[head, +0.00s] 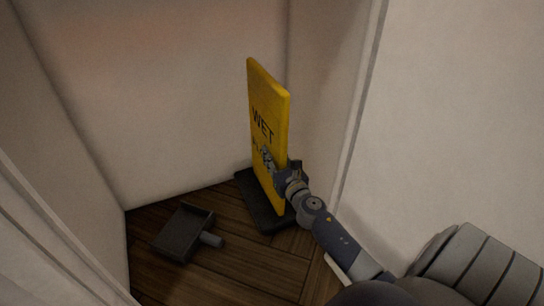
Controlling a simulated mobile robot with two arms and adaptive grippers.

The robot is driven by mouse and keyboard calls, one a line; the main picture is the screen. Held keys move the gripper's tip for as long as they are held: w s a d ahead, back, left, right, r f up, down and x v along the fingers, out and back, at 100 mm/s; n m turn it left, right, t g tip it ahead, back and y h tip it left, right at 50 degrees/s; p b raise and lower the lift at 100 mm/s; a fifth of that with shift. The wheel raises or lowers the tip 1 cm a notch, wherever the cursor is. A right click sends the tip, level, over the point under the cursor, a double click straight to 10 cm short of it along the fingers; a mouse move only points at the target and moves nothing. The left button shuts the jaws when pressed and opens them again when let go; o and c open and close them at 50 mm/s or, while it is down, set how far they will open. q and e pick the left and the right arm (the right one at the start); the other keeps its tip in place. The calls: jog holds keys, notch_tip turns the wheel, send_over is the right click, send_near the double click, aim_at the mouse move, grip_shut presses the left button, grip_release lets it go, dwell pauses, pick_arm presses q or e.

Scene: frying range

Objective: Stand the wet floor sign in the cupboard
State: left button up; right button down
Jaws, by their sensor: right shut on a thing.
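The wet floor sign (267,105) is a yellow upright panel with dark lettering on a dark flat base (261,215). It stands upright inside the cupboard (170,90), near its right wall. The base appears to be on the wooden floor, though I cannot tell if it fully touches. My right gripper (277,172) is shut on the sign at the lower part of the panel's right side. Its fingers and arm hide part of the sign's lower face and lettering. My left gripper is not in view.
A dark dustpan-like object (181,231) with a short grey handle lies on the floor to the left of the sign. Pale walls close in on the left, back and right. Some wooden floor (250,268) is bare in front of the sign.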

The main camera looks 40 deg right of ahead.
jog(key=shift+w+r, duration=0.1)
jog(key=shift+r, duration=0.05)
notch_tip(320, 180, down, 3)
jog(key=b, duration=0.3)
jog(key=shift+f+b, duration=0.2)
jog(key=shift+b, duration=0.1)
jog(key=shift+f, duration=0.15)
jog(key=c, duration=1.4)
grip_release()
jog(key=shift+f, duration=0.25)
jog(key=shift+c, duration=0.2)
jog(key=shift+r, duration=0.15)
